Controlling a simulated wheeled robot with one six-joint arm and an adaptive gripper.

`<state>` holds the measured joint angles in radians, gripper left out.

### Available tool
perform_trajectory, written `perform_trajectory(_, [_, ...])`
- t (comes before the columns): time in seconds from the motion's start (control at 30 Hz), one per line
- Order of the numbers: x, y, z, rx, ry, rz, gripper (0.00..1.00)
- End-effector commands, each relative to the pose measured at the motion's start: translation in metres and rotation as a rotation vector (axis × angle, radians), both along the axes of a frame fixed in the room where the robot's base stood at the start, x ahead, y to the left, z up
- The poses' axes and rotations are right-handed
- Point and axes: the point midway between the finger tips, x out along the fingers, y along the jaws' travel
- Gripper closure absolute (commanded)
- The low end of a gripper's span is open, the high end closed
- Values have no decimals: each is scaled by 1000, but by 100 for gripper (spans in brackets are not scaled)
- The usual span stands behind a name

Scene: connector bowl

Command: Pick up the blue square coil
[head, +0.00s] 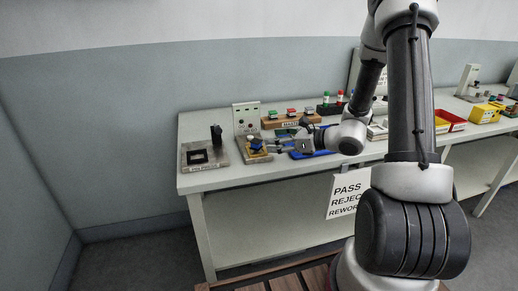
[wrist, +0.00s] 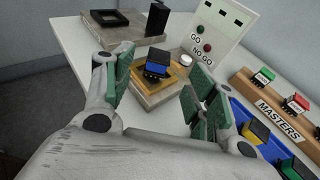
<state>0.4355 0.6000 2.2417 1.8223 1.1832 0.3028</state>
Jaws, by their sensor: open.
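The blue square coil (wrist: 157,68) sits on a small dark piece on top of a light block fixture (wrist: 150,95). In the wrist view it lies between my fingers, beyond their tips. It also shows small in the head view (head: 256,142), on the fixture near the left part of the table. My gripper (wrist: 162,82) is open, with a green-padded finger on each side and nothing between the pads. In the head view my gripper (head: 279,146) is just right of the coil. I cannot tell how high the fingertips are above the fixture.
A GO / NO GO panel (wrist: 220,30) stands behind the fixture. A dark square frame on a plate (wrist: 110,20) lies to the left. A MASTERS rack (wrist: 275,108) and a blue tray (wrist: 245,118) with several parts are to the right.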

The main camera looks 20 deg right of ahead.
Motion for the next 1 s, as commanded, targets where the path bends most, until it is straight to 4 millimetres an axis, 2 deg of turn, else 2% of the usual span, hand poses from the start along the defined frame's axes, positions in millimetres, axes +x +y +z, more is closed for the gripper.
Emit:
perform_trajectory(0.5, [46, 47, -21, 0, 3, 6, 43])
perform_trajectory(0.77, [49, 49, -22, -1, 2, 4, 43])
perform_trajectory(1.0, [49, 49, -22, -1, 3, 4, 85])
